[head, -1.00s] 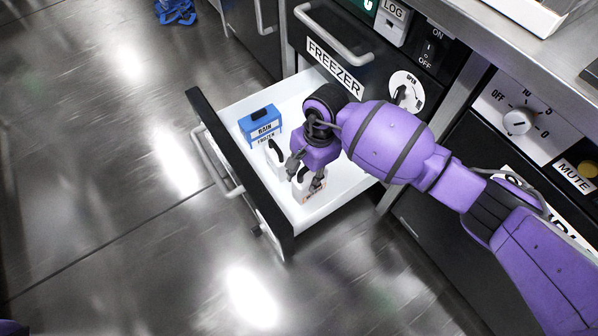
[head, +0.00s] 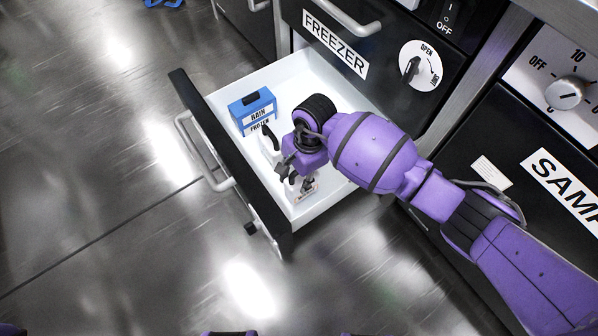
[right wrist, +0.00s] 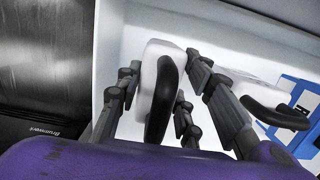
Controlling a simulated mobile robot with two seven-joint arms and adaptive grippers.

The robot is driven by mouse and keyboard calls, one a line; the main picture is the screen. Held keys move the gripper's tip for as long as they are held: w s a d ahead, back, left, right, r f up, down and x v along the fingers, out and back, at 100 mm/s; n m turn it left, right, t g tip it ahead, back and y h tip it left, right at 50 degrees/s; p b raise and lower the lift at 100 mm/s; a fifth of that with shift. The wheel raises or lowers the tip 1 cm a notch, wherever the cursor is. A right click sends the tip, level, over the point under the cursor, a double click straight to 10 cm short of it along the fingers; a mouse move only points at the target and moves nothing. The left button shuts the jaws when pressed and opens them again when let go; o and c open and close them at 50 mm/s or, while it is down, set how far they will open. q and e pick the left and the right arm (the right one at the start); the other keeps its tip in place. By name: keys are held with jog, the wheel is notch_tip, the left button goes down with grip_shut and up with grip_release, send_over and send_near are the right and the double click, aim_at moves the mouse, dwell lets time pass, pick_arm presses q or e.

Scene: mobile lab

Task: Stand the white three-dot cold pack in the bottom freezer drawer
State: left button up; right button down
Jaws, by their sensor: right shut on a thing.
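My right gripper (head: 298,172) reaches down into the open bottom freezer drawer (head: 331,195), near its front right corner. It is shut on a white pack with a black handle (head: 304,190). In the right wrist view the gripper's fingers (right wrist: 155,95) stand on both sides of this pack (right wrist: 158,52). The pack looks roughly upright and low in the drawer; I cannot tell whether it touches the floor. Its dots cannot be made out. A second white pack with a black handle (head: 265,145) stands beside it, also in the right wrist view (right wrist: 262,92). My left gripper is out of view.
A blue and white box labelled RAIN FROZEN (head: 253,110) stands at the drawer's far left. The black drawer front (head: 225,160) bears a grey handle (head: 200,150). The FREEZER panel with a dial (head: 420,65) is behind. The drawer's back part is bare.

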jog(key=shift+f, duration=0.5)
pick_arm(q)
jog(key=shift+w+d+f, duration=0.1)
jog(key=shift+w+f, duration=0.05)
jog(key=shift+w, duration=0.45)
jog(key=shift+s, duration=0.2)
pick_arm(e)
jog(key=shift+f+b, duration=0.15)
jog(key=shift+b, duration=0.2)
jog(key=shift+f, duration=0.2)
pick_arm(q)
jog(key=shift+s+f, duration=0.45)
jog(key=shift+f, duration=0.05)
pick_arm(e)
jog(key=shift+f, duration=0.1)
pick_arm(q)
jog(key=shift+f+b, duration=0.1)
jog(key=shift+b, duration=0.2)
pick_arm(e)
jog(key=shift+f, duration=0.15)
